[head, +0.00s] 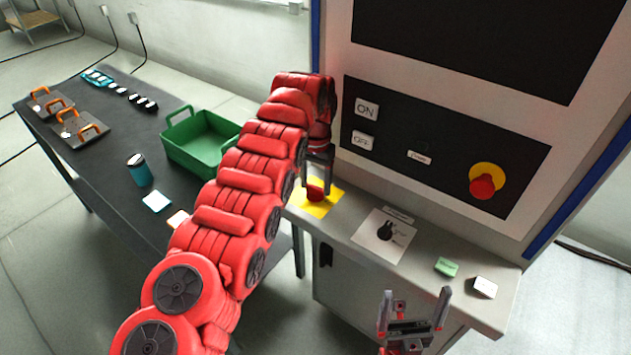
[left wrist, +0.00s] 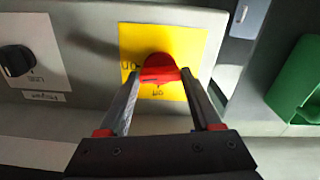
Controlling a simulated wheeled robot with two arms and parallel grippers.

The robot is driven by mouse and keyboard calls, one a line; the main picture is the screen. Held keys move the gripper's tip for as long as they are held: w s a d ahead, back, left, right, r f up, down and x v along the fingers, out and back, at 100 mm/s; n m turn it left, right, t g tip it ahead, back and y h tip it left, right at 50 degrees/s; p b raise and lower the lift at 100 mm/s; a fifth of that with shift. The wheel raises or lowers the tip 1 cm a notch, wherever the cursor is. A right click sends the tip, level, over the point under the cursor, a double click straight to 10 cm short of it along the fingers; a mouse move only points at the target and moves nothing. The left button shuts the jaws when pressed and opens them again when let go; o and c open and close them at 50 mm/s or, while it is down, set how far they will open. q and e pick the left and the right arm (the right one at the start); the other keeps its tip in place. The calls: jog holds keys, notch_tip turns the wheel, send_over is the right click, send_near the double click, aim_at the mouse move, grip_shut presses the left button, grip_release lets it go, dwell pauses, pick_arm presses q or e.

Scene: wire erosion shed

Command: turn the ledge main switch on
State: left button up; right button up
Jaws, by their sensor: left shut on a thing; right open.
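The ledge main switch is a red knob (head: 315,191) on a yellow plate (head: 327,203) on the ledge below the machine's panel. In the left wrist view the red knob (left wrist: 160,68) sits between my fingers on the yellow plate (left wrist: 188,42). Lettering shows at the plate's left and below the knob, partly covered. My left gripper (head: 318,178) comes down from above and is shut on the knob. Which mark the knob points to, I cannot tell. My right gripper (head: 414,308) is open and empty in front of the ledge.
A black selector knob (head: 385,231) stands on a white plate right of the switch. A green block (head: 446,267) and a white block (head: 484,287) lie further right. The panel has a red emergency button (head: 482,186). A green crate (head: 202,140) stands on the dark table at left.

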pick_arm(q)
jog(key=shift+m, duration=0.9)
jog(key=o, duration=1.4)
